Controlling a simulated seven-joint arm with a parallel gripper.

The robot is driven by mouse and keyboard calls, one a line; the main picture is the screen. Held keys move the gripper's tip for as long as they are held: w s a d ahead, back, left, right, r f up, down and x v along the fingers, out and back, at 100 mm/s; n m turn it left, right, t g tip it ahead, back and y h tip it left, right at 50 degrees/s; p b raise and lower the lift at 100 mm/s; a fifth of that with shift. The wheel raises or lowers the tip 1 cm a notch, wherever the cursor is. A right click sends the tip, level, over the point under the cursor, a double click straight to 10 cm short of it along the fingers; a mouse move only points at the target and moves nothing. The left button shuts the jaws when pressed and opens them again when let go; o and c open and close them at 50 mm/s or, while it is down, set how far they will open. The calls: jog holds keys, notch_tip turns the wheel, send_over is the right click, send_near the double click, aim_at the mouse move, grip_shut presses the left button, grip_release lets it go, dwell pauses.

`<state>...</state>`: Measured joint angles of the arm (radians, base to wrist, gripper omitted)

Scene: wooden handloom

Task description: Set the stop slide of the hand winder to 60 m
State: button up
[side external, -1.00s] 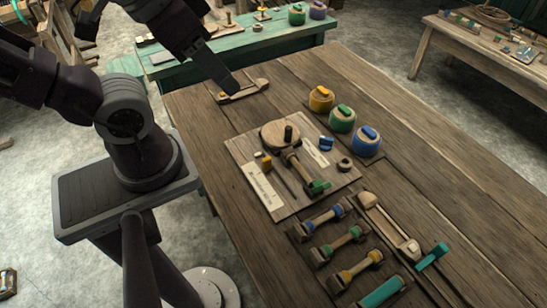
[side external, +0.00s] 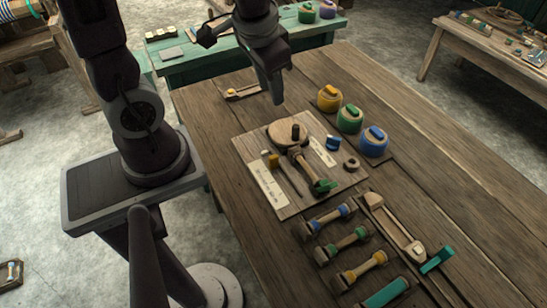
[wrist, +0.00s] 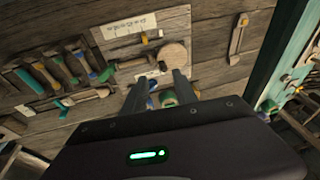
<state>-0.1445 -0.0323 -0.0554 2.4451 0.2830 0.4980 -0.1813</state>
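The hand winder board (side external: 250,146) lies on the wooden table, with a round wooden disc (side external: 283,136), a dark knob and a green-ended spindle (side external: 322,187). A small yellow block (side external: 273,160), seemingly the stop slide, sits at the upper-left end of a thin rail. A pale scale strip (side external: 268,184) runs beside it; its marks are too small to read. In the wrist view, the yellow block (wrist: 145,38) is near the scale strip (wrist: 124,27). My gripper (side external: 277,101) is above the board's far edge, apart from the slide. Its fingers (wrist: 158,85) are spread and empty.
Several bobbins (side external: 328,217) and a wooden shuttle (side external: 395,225) lie in front. Another wooden piece (side external: 244,92) lies at the table's far-left edge.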

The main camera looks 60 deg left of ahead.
jog(key=g, duration=0.2)
send_over(273, 156)
notch_tip(273, 156, down, 10)
jog(key=shift+g+h, duration=0.3)
jog(key=shift+h, duration=0.6)
notch_tip(273, 156, down, 12)
jog(key=shift+f, duration=0.55)
grip_shut()
jog(key=shift+w+d, duration=0.1)
